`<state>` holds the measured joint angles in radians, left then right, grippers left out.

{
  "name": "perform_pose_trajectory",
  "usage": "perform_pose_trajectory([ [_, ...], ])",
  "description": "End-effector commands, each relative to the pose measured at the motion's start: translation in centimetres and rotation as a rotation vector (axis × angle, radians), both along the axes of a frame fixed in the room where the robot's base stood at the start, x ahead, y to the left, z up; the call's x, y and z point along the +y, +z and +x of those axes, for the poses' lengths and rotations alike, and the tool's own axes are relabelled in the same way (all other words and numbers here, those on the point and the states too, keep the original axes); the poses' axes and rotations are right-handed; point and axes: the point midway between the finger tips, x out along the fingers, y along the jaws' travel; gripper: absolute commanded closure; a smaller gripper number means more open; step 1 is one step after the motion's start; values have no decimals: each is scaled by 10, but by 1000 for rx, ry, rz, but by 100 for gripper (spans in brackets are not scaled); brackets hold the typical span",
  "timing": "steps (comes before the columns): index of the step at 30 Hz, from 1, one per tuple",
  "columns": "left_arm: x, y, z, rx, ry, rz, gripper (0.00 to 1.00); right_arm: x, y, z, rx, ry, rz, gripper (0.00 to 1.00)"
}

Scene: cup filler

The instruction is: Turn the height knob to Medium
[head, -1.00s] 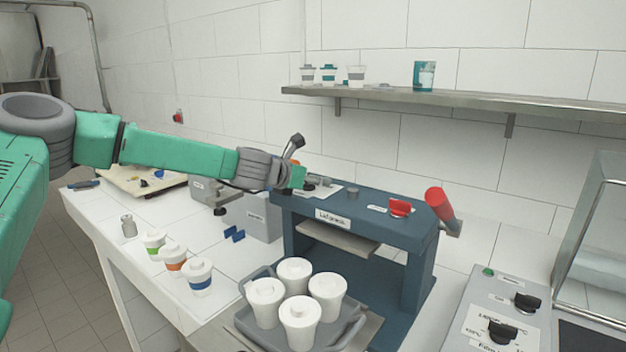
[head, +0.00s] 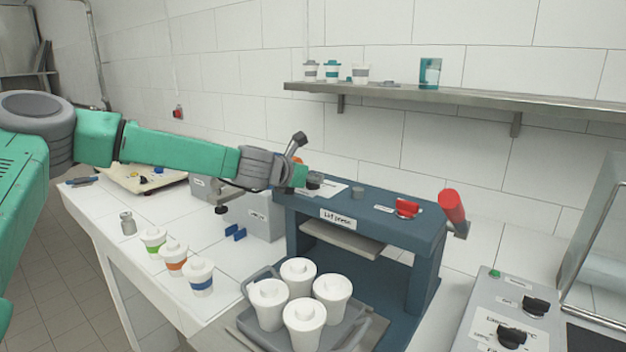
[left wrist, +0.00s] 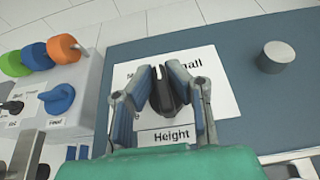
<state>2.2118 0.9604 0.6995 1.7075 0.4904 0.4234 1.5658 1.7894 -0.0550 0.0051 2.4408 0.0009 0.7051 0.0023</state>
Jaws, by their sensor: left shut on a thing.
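The height knob (left wrist: 166,92) is a dark knob on a white label sheet with the word "Height" below it in the left wrist view. The sheet (left wrist: 215,75) shows part of a word ending in "all" at its upper right; the rest of the lettering is mostly hidden. My left gripper (left wrist: 165,75) has its two fingers on either side of the knob and is shut on it. In the head view the left gripper (head: 304,178) is at the left end of the top of the blue lid press (head: 375,208). My right gripper is not in view.
A red knob (head: 407,207) and a red-ended lever (head: 453,207) are at the press's right. A grey tray (head: 262,335) holds several white lidded cups (head: 330,290). A grey box with orange, green and blue knobs (left wrist: 58,98) stands left of the press.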

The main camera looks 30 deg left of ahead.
Motion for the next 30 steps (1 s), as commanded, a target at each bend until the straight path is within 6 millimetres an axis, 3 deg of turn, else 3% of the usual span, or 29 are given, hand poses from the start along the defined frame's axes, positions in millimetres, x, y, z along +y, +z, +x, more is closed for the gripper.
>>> perform_pose_trajectory([
  [17,5,-2,-1,3,-74,-4,100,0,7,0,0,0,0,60],
  [30,8,-1,1,4,-434,0,100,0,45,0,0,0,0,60],
])
